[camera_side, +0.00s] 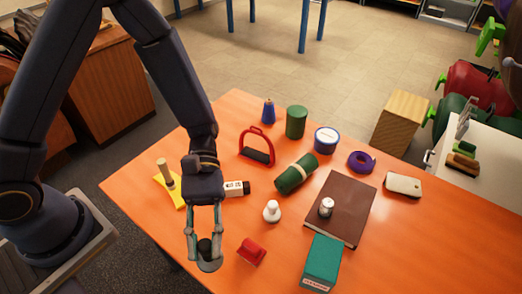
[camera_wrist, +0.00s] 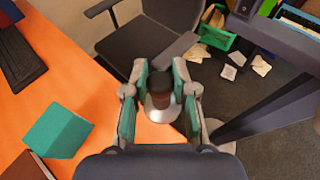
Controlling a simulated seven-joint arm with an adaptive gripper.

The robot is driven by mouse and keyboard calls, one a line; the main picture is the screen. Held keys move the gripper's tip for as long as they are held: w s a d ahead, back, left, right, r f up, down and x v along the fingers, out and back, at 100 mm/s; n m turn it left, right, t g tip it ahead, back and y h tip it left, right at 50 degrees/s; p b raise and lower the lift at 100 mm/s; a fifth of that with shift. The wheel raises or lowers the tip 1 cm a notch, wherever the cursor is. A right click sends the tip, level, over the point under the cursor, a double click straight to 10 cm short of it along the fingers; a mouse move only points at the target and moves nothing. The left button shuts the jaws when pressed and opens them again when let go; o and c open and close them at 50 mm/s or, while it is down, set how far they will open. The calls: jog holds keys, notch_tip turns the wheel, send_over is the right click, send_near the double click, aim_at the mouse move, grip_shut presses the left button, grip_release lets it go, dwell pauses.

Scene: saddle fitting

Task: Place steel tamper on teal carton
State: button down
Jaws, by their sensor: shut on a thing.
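The steel tamper has a dark handle and a round steel base (camera_side: 209,266). My gripper (camera_side: 205,240) is shut on its handle and holds it upright, near the table's front left edge. In the wrist view the tamper's handle (camera_wrist: 160,90) is between the two fingers of my gripper (camera_wrist: 160,82), with the steel base below. The gap under the base is hard to judge. The teal carton (camera_side: 322,260) stands at the table's front, to the right of my gripper, and its top is bare. The carton also shows at left in the wrist view (camera_wrist: 57,128).
A red block (camera_side: 251,251) lies between my gripper and the carton. A brown book (camera_side: 345,205) with a small metal shaker (camera_side: 326,207) lies behind the carton.

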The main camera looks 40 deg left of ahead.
jog(key=w+d+r+n+t+h, duration=0.3)
jog(key=w+d+r+n+t, duration=0.1)
jog(key=w+d+r, duration=0.3)
send_over(325, 256)
jog(key=shift+d+f, duration=0.1)
jog(key=shift+f, duration=7)
jog(key=c, duration=0.9)
grip_release()
jog(key=shift+f, duration=0.1)
jog(key=shift+c, duration=0.2)
